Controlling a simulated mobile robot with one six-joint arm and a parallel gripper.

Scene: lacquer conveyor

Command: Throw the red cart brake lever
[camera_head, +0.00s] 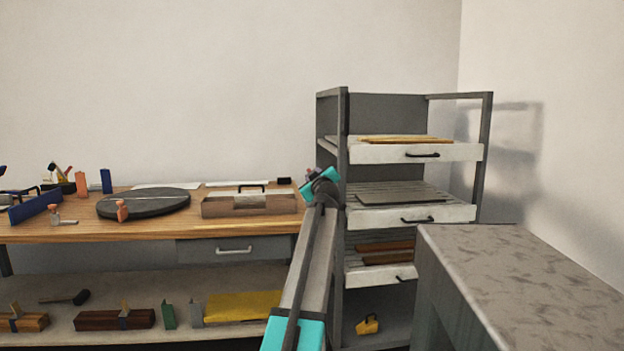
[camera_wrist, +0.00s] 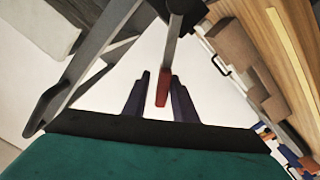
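The brake lever (camera_wrist: 163,88) shows in the wrist view as a grey bar with a red end, coming down from the top. Its red end lies between the two dark fingers of my gripper (camera_wrist: 160,98). The fingers stand apart, with a pale gap on the left of the red end. The right finger looks close to it; contact cannot be told. In the head view my gripper (camera_head: 320,183) is at the left front post of the grey cart (camera_head: 341,150). My arm end hides most of the lever there.
The cart holds white trays (camera_head: 468,153) with black handles. A wooden workbench (camera_head: 80,228) stands to the left, with a round dark plate (camera_head: 145,202) and a toolbox (camera_head: 250,204) near the arm. A grey-topped block (camera_head: 530,270) fills the right front.

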